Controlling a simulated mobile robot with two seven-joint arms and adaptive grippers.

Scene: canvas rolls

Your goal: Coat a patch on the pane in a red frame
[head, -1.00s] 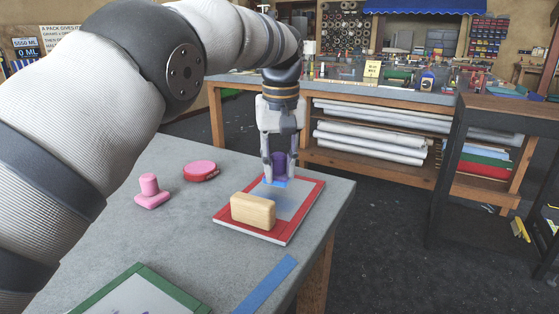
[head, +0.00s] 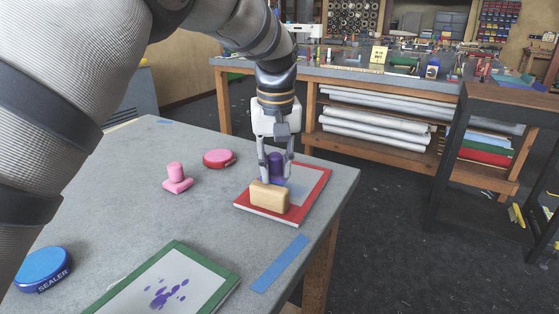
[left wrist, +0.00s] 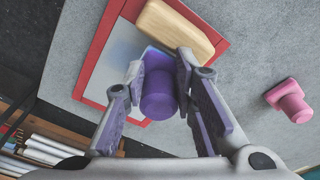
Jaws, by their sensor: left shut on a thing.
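The pane in a red frame (head: 318,192) lies flat near the table's right edge. My left gripper (head: 276,178) points down over its far left part and is shut on the purple handle (head: 276,162) of an applicator. In the left wrist view, my left gripper (left wrist: 158,72) has its fingers on either side of the purple handle (left wrist: 158,100), with a blue pad edge (left wrist: 152,55) showing beneath. Whether the pad touches the pane is hidden. A pale wooden block (head: 270,197) rests on the frame's near left part, close beside the applicator. My right gripper is not in view.
A pink applicator (head: 177,178) and a red tin (head: 219,158) stand left of the pane. A blue sealer tin (head: 43,268), a green-framed pane (head: 176,247) with purple blotches and a blue strip (head: 280,263) lie nearer.

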